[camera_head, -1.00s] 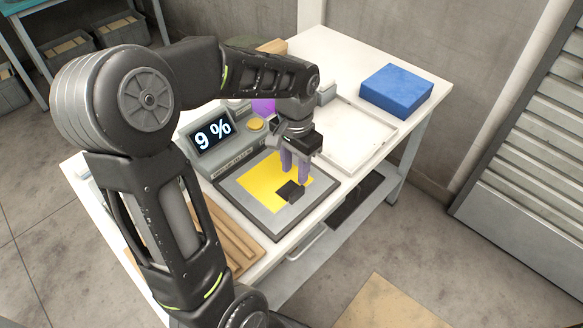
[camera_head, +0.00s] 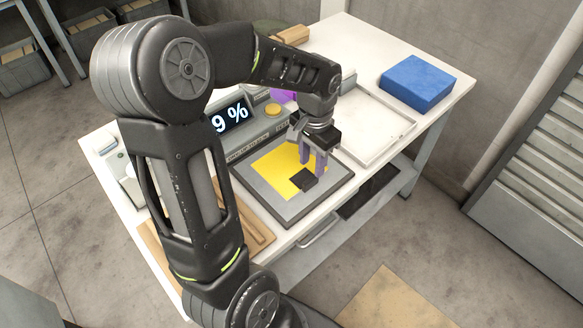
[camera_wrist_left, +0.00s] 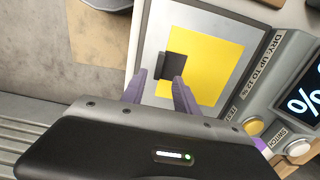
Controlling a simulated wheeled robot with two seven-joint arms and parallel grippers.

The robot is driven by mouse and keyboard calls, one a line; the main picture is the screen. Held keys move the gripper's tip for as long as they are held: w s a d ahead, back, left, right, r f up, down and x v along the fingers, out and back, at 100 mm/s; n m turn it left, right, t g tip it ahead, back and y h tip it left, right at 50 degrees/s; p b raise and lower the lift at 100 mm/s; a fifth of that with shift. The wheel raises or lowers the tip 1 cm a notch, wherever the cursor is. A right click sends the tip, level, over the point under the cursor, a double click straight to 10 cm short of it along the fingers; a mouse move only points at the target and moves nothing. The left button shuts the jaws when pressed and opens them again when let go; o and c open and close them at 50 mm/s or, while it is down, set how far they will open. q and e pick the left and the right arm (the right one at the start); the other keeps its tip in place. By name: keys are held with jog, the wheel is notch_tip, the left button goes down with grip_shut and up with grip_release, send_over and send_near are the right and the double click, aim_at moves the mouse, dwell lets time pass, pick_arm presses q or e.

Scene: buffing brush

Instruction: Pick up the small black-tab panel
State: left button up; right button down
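The small black-tab panel seems to be the yellow sheet (camera_head: 272,169) with a black tab (camera_head: 304,180) at its near edge, lying flat on a grey framed plate. The wrist view shows the yellow sheet (camera_wrist_left: 215,68) and the black tab (camera_wrist_left: 174,67) too. My left gripper (camera_head: 313,163) points down over the plate, close to the tab. Its purple fingers (camera_wrist_left: 158,88) are apart with nothing held between them. In the wrist view the tab lies just beyond the fingertips, nearer the right finger. I cannot tell the exact height gap. My right gripper is not in view.
The grey console has a lit percent display (camera_head: 231,117) and a yellow button (camera_head: 273,109). A white tray (camera_head: 372,128) lies right of the plate, and a blue block (camera_head: 418,82) sits at the far right corner. Wooden strips (camera_head: 257,232) lie at the front left.

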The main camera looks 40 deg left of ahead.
aim_at(311, 179)
pick_arm(q)
jog(key=shift+s+d+f+p, duration=0.1)
jog(key=shift+f+p, duration=0.15)
jog(key=shift+f, duration=1.1)
jog(key=shift+s+f+p, duration=0.1)
jog(key=shift+f+p, duration=0.15)
jog(key=shift+f, duration=1.05)
grip_shut()
